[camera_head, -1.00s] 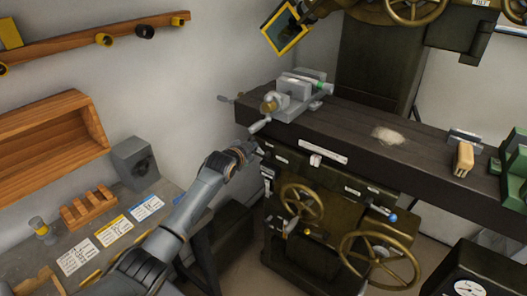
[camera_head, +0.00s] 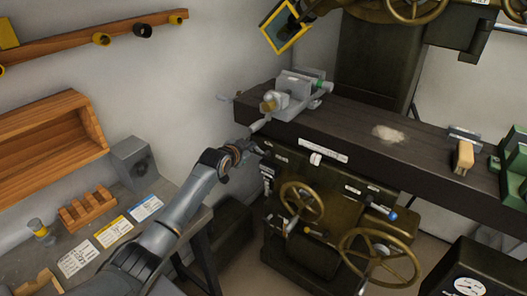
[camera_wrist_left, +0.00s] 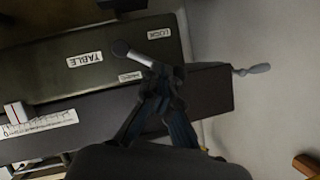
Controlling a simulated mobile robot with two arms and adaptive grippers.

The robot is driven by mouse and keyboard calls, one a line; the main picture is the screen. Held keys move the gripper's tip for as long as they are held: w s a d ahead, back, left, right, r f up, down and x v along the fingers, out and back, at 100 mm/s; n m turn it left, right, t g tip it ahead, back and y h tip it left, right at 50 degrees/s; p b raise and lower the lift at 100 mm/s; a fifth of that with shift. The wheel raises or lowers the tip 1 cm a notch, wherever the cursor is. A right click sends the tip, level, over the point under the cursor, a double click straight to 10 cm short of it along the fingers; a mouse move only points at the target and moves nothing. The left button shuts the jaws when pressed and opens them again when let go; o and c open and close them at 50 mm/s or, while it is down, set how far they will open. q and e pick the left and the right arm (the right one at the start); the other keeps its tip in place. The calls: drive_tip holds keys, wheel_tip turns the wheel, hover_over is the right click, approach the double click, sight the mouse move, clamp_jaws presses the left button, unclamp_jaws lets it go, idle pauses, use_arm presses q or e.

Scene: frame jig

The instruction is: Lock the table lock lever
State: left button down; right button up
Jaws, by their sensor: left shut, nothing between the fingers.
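In the head view my left gripper (camera_head: 250,147) is at the front left of the machine, just below the table (camera_head: 340,138). The lever cannot be made out there. My right gripper is not in view.
A grey vise (camera_head: 292,93) sits on the table's left end. Brass handwheels (camera_head: 302,202) stick out from the machine front below my left gripper. A crank handle (camera_wrist_left: 252,69) projects from the table's end. A side bench (camera_head: 185,208) stands to the left.

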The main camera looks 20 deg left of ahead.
use_arm(q)
drive_tip(key=shift+w+a+f+n+g+h+b, duration=0.1)
drive_tip(key=shift+a+f+n+g+h+b, duration=0.25)
drive_tip(key=shift+n+h, duration=0.3)
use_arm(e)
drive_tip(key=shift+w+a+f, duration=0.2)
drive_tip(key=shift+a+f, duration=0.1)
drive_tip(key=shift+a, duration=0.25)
use_arm(q)
drive_tip(key=shift+w+a+f+n+h+b, duration=0.1)
drive_tip(key=shift+a+f+n+h+b, duration=0.15)
drive_tip(key=shift+f+n+h+b, duration=0.25)
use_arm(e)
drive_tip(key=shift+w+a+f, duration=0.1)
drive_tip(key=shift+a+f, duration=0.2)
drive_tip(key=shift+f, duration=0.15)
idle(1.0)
use_arm(q)
drive_tip(key=shift+a, duration=0.1)
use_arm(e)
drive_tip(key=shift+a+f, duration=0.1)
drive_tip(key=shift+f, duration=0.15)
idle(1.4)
use_arm(q)
drive_tip(key=shift+r, duration=0.1)
